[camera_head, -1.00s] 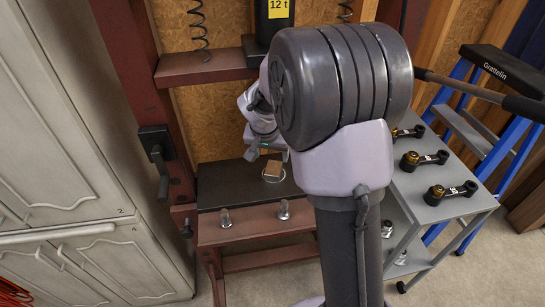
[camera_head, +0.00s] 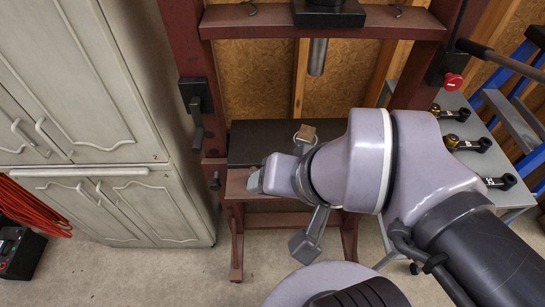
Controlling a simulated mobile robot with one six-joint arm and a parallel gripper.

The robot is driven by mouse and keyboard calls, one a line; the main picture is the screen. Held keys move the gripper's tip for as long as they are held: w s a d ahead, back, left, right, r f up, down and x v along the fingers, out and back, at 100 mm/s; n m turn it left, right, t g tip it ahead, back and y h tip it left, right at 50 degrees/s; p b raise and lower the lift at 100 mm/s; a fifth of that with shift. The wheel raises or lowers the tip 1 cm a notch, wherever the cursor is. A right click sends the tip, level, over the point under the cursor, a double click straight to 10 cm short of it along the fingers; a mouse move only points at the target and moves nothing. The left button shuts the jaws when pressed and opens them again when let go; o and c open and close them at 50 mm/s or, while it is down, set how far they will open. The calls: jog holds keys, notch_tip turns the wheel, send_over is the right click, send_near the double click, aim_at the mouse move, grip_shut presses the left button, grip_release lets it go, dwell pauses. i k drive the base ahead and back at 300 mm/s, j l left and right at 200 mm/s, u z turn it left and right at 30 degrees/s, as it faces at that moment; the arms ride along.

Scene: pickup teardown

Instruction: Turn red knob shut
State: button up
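The red knob (camera_head: 453,81) is a small round knob on a dark block on the press's right post, at the upper right. It is in plain view, but how far it is turned cannot be told. My gripper (camera_head: 256,181) is well to the left of and below the knob, in front of the press bed. It points left and is apart from the knob. Its fingers are small and partly turned away, so whether they are open or shut is unclear. I see nothing held in it.
The dark red press frame (camera_head: 188,45) stands behind my arm, with a metal ram (camera_head: 317,57) above a brown block (camera_head: 306,131) on the bed. A long lever (camera_head: 503,64) reaches right from near the knob. A grey cart (camera_head: 477,130) with black-handled parts stands right. Cabinets (camera_head: 75,80) stand left.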

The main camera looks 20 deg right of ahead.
aim_at(452, 83)
jog(key=z, duration=1.55)
